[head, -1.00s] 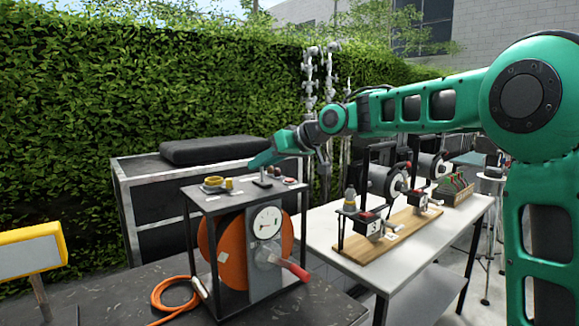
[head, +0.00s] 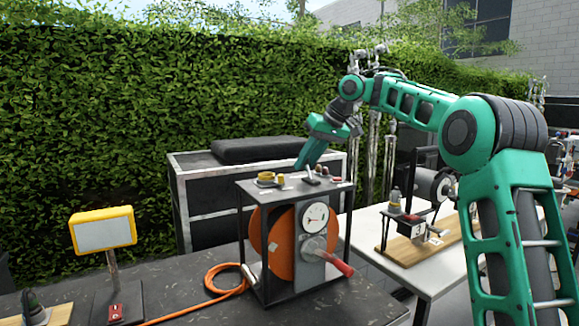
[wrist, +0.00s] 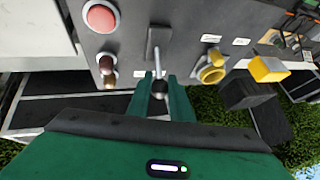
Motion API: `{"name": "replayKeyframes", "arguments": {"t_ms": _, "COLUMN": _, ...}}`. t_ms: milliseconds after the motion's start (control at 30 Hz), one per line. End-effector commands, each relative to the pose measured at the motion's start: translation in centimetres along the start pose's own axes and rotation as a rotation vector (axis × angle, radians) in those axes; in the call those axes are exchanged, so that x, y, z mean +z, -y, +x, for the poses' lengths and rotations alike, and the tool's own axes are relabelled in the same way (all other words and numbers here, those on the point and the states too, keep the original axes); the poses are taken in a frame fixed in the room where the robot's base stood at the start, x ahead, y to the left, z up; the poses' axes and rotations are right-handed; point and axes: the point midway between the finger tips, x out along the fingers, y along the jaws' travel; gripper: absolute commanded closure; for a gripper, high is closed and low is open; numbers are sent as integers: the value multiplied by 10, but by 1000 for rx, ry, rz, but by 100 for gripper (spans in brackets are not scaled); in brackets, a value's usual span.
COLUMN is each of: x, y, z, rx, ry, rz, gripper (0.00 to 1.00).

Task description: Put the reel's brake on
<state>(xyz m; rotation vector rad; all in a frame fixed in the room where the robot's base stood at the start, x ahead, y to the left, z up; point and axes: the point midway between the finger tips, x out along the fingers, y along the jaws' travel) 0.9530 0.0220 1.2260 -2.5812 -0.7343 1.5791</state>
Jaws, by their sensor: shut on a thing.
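The reel is an orange drum (head: 259,240) in a black frame on the dark table. Its flat top panel (head: 285,189) carries several controls. No marking shows plainly which lever position is braked.
A dial (head: 315,216) and red-handled crank (head: 340,264) are on the reel's front. A yellow-framed screen (head: 103,229) stands left.

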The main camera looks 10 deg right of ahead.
Motion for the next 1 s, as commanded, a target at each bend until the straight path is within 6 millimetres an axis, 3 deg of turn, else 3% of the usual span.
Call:
{"name": "replayKeyframes", "arguments": {"t_ms": 167, "x": 2, "y": -10, "z": -3, "rx": 8, "ry": 14, "rz": 15, "gripper": 100}}
{"name": "replayKeyframes", "arguments": {"t_ms": 533, "x": 2, "y": -12, "z": -4, "rx": 8, "ry": 15, "rz": 18, "gripper": 100}}
{"name": "replayKeyframes", "arguments": {"t_ms": 567, "x": 2, "y": -13, "z": -4, "rx": 8, "ry": 15, "rz": 18, "gripper": 78}}
{"name": "replayKeyframes", "arguments": {"t_ms": 633, "x": 2, "y": -13, "z": -4, "rx": 8, "ry": 15, "rz": 18, "gripper": 62}}
{"name": "replayKeyframes", "arguments": {"t_ms": 1000, "x": 2, "y": -13, "z": -7, "rx": 9, "ry": 14, "rz": 18, "gripper": 62}}
